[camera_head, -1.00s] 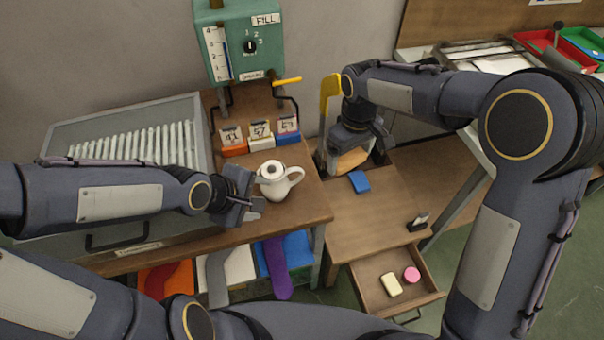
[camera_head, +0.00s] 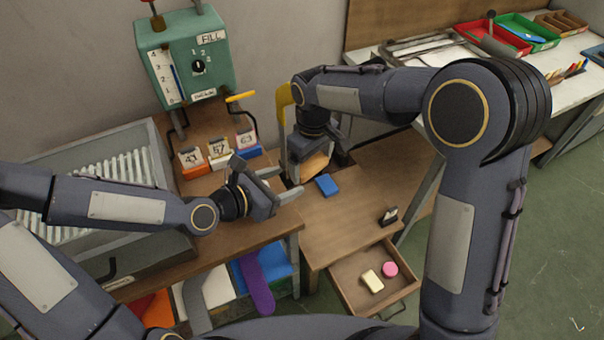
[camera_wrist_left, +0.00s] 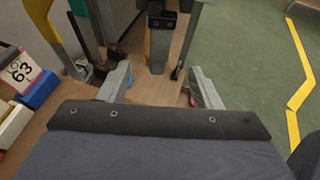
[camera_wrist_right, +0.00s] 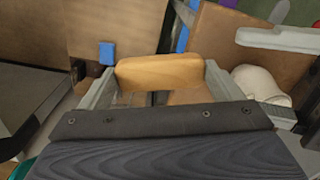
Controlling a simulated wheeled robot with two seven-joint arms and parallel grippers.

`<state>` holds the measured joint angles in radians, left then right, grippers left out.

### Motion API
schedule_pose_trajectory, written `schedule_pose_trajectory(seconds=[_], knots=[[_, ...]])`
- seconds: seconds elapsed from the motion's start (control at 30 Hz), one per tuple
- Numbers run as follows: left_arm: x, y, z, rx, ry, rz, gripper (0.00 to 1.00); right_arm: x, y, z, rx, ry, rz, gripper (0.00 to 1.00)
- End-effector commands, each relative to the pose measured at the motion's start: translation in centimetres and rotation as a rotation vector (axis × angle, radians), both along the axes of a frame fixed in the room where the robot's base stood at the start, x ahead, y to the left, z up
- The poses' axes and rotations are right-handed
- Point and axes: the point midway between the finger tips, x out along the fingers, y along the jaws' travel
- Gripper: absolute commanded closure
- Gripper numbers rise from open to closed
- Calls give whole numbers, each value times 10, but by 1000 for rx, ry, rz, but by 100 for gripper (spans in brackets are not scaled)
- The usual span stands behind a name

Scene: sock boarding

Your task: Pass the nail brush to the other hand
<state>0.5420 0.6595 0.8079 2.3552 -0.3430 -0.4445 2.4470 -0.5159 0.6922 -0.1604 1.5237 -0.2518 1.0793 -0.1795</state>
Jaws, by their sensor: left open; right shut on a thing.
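The nail brush shows as a tan wooden block (camera_wrist_right: 160,72), held across the fingers of my right gripper. In the head view the brush (camera_head: 314,167) is below the right gripper (camera_head: 310,158), over the back of the right-hand wooden table. Its bristles are not visible. My left gripper (camera_head: 281,184) is open and empty, just left of the brush and apart from it, near the gap between the two tables. Its spread fingers show in the left wrist view (camera_wrist_left: 160,86).
A blue block (camera_head: 327,185) lies on the right table near the brush. A white pitcher (camera_wrist_right: 262,82) shows in the right wrist view. Numbered card holders (camera_head: 219,153) stand behind the left gripper. An open drawer (camera_head: 347,286) holds a cream block and a pink disc.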

Motion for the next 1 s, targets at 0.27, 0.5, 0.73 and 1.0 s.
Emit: schedule_pose_trajectory(seconds=[0.27, 0.5, 0.73, 1.0], knots=[[27, -38, -20, 3, 1, -5, 42, 0, 0, 0, 0, 0, 0, 37], [41, -53, -29, 4, 1, -2, 42, 0, 0, 0, 0, 0, 0, 37], [43, -55, -30, 4, 1, -1, 42, 0, 0, 0, 0, 0, 0, 37], [43, -55, -30, 4, 1, -1, 63, 0, 0, 0, 0, 0, 0, 37]])
